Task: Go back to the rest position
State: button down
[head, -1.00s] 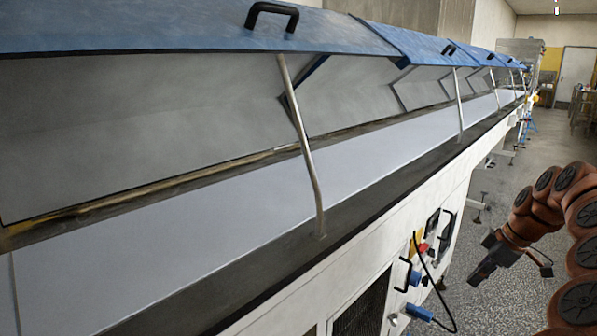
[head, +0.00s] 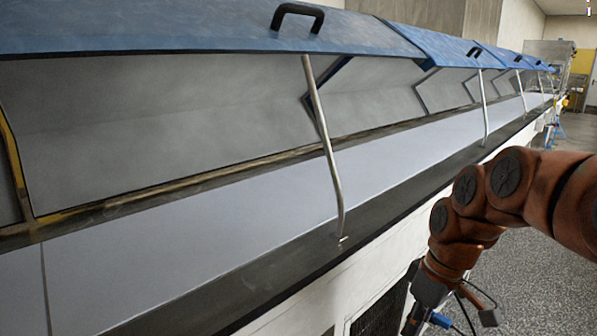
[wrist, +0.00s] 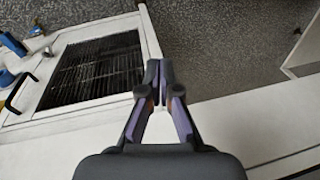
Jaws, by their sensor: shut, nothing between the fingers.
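My gripper (wrist: 159,72) shows in the wrist view with its two fingertips together, shut and empty. Behind it in that view are the white side of the machine and the speckled floor. In the head view my orange arm comes in from the right and bends down beside the machine. The gripper end is at the bottom edge there, and its fingertips are out of the frame. The long enrober line (head: 230,225) has a pale belt under raised blue lids (head: 190,30), held up by metal struts (head: 324,140).
A vent grille (wrist: 95,70) sits in the machine's white side panel, with blue connectors (wrist: 12,44) and a black handle beside it. The speckled floor (head: 535,270) to the right of the machine looks clear. A doorway area is far at the back right.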

jog(key=s+a+f+m+g+h, duration=0.1)
jog(key=s+f+m, duration=0.3)
jog(key=s, duration=0.6)
jog(key=s+a+f+m+g+h, duration=0.1)
jog(key=s+f+m, duration=0.3)
jog(key=s, duration=0.7)
notch_tip(320, 180, up, 23)
jog(key=p, duration=2.1)
jog(key=shift+s+f+p, duration=0.15)
jog(key=shift+s+p, duration=0.15)
jog(key=shift+s, duration=0.1)
jog(key=c, duration=1.8)
grip_release()
jog(key=shift+c, duration=0.2)
